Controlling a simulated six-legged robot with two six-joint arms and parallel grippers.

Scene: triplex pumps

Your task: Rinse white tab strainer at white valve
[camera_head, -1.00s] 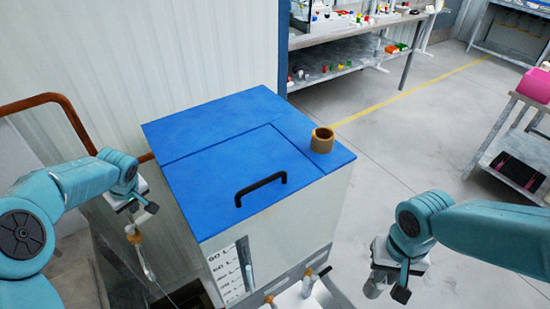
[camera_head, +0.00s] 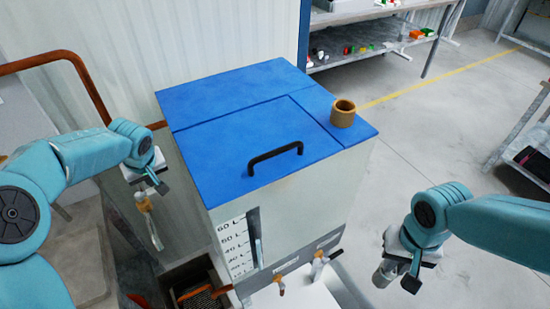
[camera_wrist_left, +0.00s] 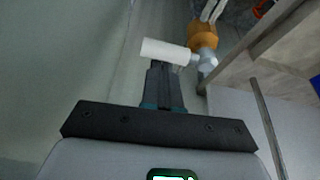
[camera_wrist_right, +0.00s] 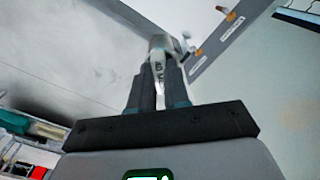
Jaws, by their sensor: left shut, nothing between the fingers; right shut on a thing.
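My left gripper (camera_head: 152,188) is shut and empty beside the tank's left side. In the left wrist view, a white cylindrical handle (camera_wrist_left: 167,51) on an orange-brown and grey fitting lies just beyond the left fingertips (camera_wrist_left: 163,68); I take it for the white valve. In the head view, the orange-brown fitting (camera_head: 143,200) with a pipe below it shows under this gripper. My right gripper (camera_head: 398,280) is shut on a grey cylindrical strainer (camera_head: 384,273). The right wrist view shows a pale lettered tab (camera_wrist_right: 157,70) between the fingers; its colour is hard to judge.
A tank with a blue lid (camera_head: 235,118) stands between my arms, with a black handle (camera_head: 275,156) and a brown ring (camera_head: 343,113) on top. Two small valves (camera_head: 318,262) sit low on its front. A dark opening with a grate lies lower left.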

